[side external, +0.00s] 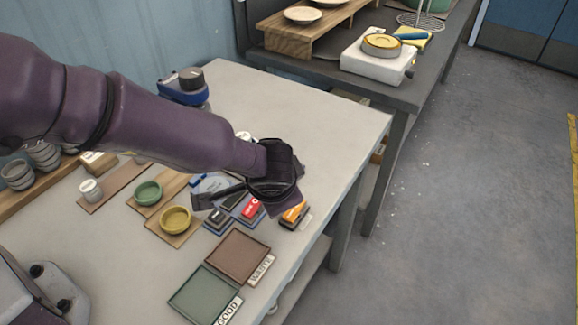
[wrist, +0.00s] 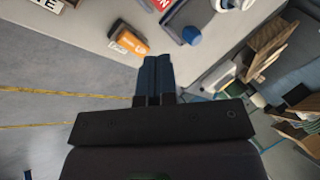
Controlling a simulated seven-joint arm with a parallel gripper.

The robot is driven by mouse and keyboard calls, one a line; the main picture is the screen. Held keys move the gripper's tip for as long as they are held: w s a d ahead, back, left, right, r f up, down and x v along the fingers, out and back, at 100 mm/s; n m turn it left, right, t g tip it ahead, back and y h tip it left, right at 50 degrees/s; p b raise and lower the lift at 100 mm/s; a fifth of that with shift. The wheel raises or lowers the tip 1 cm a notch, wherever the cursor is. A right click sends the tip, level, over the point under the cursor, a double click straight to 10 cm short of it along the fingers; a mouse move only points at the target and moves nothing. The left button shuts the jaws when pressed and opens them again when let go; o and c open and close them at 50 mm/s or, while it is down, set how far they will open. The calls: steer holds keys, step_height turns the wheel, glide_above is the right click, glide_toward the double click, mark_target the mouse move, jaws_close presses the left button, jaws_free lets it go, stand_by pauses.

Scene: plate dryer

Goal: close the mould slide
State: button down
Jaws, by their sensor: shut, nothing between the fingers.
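My gripper (side external: 284,206) is low over the right part of the pale worktable, pointing down. In the wrist view its two dark blue fingers (wrist: 157,62) are pressed together with nothing between them. A pale grey device with blue parts (side external: 212,184), which may be the mould, lies left of my gripper and is partly covered by my arm.
An orange block (side external: 295,212) and a red-labelled block (side external: 251,207) are close to my gripper. A brown tray (side external: 238,257) and a green tray (side external: 205,294) lie nearer the front. Yellow (side external: 175,218) and green (side external: 148,193) bowls stand left. The table's far right is clear.

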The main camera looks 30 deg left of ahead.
steer(key=w+d+r+t, duration=0.1)
steer(key=w+d+t, duration=0.1)
steer(key=w+d, duration=0.15)
steer(key=shift+n+h, duration=0.4)
steer(key=shift+n, duration=0.3)
steer(key=x, duration=0.7)
steer(key=a+x, duration=0.1)
steer(key=x, duration=0.2)
steer(key=shift+f, duration=0.25)
steer(key=shift+w+a+r, duration=0.1)
steer(key=shift+w+a, duration=0.2)
steer(key=shift+a, duration=0.3)
steer(key=shift+w+a+r, duration=0.1)
steer(key=shift+w+a, duration=0.15)
steer(key=shift+a, duration=0.3)
steer(key=shift+w+a, duration=0.25)
steer(key=shift+a, duration=0.25)
steer(key=a, duration=1.4)
steer(key=shift+a, duration=0.1)
steer(key=shift+s, duration=0.1)
